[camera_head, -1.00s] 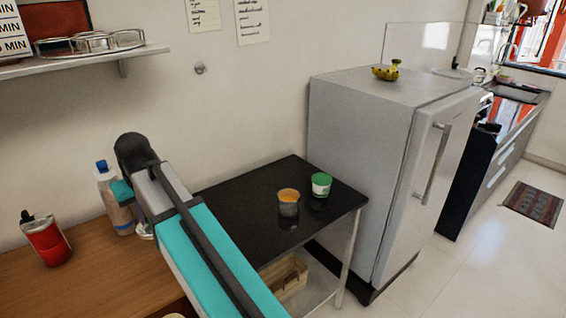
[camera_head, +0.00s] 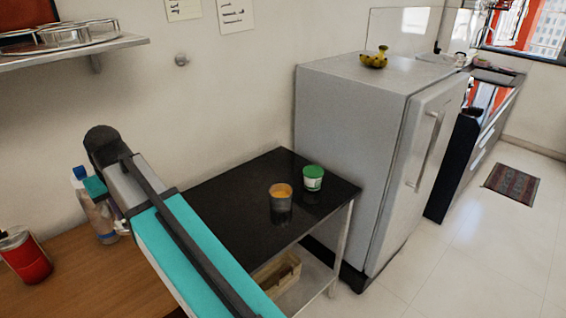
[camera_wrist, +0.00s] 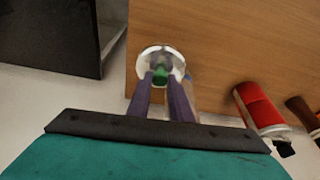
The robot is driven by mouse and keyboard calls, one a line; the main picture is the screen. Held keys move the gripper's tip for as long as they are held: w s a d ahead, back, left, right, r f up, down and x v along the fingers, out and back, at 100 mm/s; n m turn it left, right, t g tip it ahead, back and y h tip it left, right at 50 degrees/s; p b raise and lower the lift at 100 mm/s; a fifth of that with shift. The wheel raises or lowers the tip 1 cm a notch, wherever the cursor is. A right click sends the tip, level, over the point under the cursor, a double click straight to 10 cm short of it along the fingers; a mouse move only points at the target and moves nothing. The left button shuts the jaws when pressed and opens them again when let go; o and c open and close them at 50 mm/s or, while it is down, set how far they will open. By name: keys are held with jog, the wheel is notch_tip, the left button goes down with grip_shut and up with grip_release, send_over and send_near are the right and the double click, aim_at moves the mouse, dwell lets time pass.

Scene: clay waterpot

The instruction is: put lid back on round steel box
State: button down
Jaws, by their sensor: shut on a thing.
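My gripper (camera_wrist: 160,84) is shut on the green knob of a round, pale, shiny lid (camera_wrist: 149,51) in the wrist view. The lid shows over the edge of the wooden table. In the head view my arm hides most of the gripper and lid. A round steel container (camera_head: 281,204) with orange at its top stands on the black table, to the right of my arm and apart from the gripper. I cannot tell for sure that it is the round steel box. Round steel dishes (camera_head: 78,34) also sit on the wall shelf.
A white tub with a green top (camera_head: 313,180) stands close behind the steel container. The black table (camera_head: 235,205) is otherwise clear. A bottle (camera_head: 100,215) and a red can (camera_head: 25,258) stand on the wooden table (camera_head: 90,275). A fridge (camera_head: 345,150) borders the black table.

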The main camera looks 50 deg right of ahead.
jog(key=shift+d, duration=0.15)
jog(key=s+d+n+y+p, duration=0.1)
jog(key=s+d+n+p, duration=0.2)
jog(key=d, duration=1)
jog(key=d+n+p, duration=0.2)
jog(key=d+p, duration=0.3)
jog(key=d, duration=0.8)
jog(key=s+d+n+p, duration=0.2)
jog(key=s+d, duration=0.4)
jog(key=d, duration=0.4)
jog(key=s+d+n+g+y+p, duration=0.1)
jog(key=s+d+p, duration=0.3)
jog(key=d, duration=0.6)
jog(key=s+n, duration=0.1)
jog(key=s, duration=0.1)
jog(key=shift+s+d+f, duration=0.2)
jog(key=shift+s+d, duration=0.1)
jog(key=shift+d, duration=0.05)
jog(key=shift+f, duration=0.1)
notch_tip(320, 180, down, 6)
jog(key=b, duration=0.3)
jog(key=shift+f+b, duration=0.25)
jog(key=shift+b, duration=0.1)
dwell(0.6)
